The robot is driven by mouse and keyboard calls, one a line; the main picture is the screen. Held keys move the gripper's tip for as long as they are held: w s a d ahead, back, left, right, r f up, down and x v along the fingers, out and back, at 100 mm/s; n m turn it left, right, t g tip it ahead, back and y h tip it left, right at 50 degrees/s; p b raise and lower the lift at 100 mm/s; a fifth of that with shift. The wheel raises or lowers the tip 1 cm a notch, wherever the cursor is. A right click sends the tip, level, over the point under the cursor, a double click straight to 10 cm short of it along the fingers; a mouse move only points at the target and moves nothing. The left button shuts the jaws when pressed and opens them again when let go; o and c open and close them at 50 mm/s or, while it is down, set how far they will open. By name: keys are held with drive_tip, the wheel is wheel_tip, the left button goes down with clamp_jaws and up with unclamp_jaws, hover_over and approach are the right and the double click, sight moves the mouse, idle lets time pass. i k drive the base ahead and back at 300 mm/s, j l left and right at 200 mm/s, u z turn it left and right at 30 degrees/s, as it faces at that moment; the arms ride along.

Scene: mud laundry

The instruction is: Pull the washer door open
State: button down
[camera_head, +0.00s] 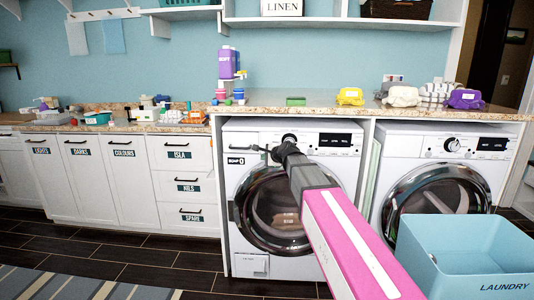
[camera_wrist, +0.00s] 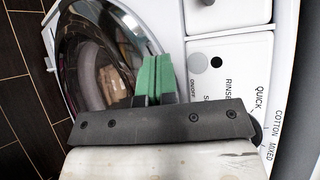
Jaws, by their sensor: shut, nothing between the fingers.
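The left washer (camera_head: 240,140) is white, with a round door (camera_head: 262,212) that has a chrome ring and dark glass. The door looks shut in the head view. My gripper (camera_head: 283,152) is in front of the washer's upper front, just above the door, and my arm hides part of the right side. In the wrist view the green fingers of my gripper (camera_wrist: 153,66) are together and empty, over the edge of the door ring (camera_wrist: 128,45), beside the control panel (camera_wrist: 225,75). I cannot tell whether they touch the door.
A second washer (camera_head: 390,150) stands to the right. A blue laundry basket (camera_head: 450,255) is at the front right. The countertop (camera_head: 330,104) above holds bottles and folded cloths. White cabinets (camera_head: 100,180) stand left; the dark floor (camera_head: 110,260) before them is mostly clear.

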sight(239, 208)
drive_tip(key=j+z, duration=0.35)
drive_tip(key=k+j+z, duration=0.1)
drive_tip(key=j+z, duration=0.2)
